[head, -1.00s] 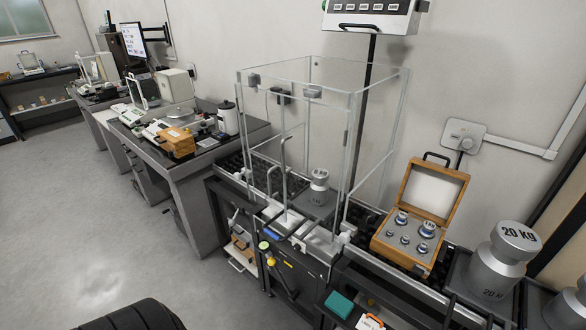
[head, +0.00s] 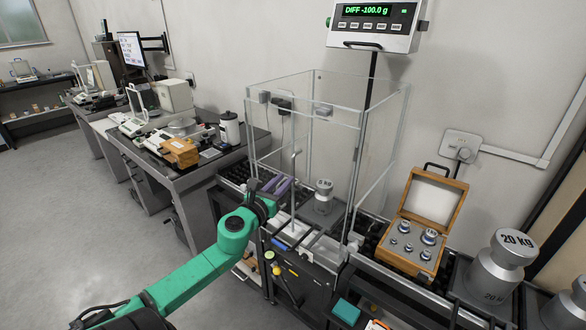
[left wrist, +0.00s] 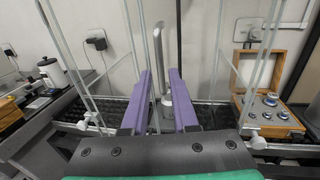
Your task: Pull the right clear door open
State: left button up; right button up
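The clear weighing case (head: 360,150) stands on the dark weighing table with clear panels at its front. A pale upright door handle (head: 294,178) rises at its front; it also shows in the left wrist view (left wrist: 158,50). My left gripper (head: 279,186), with purple fingers on a green arm, is at the front of the case, close to the handle. In the left wrist view my gripper (left wrist: 160,85) has its fingers apart, with the handle seen between them. I cannot tell whether they touch it. My right gripper is not in view.
A steel weight (head: 323,196) stands inside the case. The display (head: 375,22) above reads DIFF -100.0 g. An open wooden weight box (head: 418,245) and a 20 KG weight (head: 495,268) stand to the right. A side bench (head: 180,165) stands at left; the floor before it is clear.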

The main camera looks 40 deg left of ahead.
aim_at(293, 170)
pick_arm(q)
jog(key=x, duration=0.6)
jog(key=shift+w, duration=0.3)
jog(key=shift+s, duration=0.1)
grip_shut()
dwell(0.9)
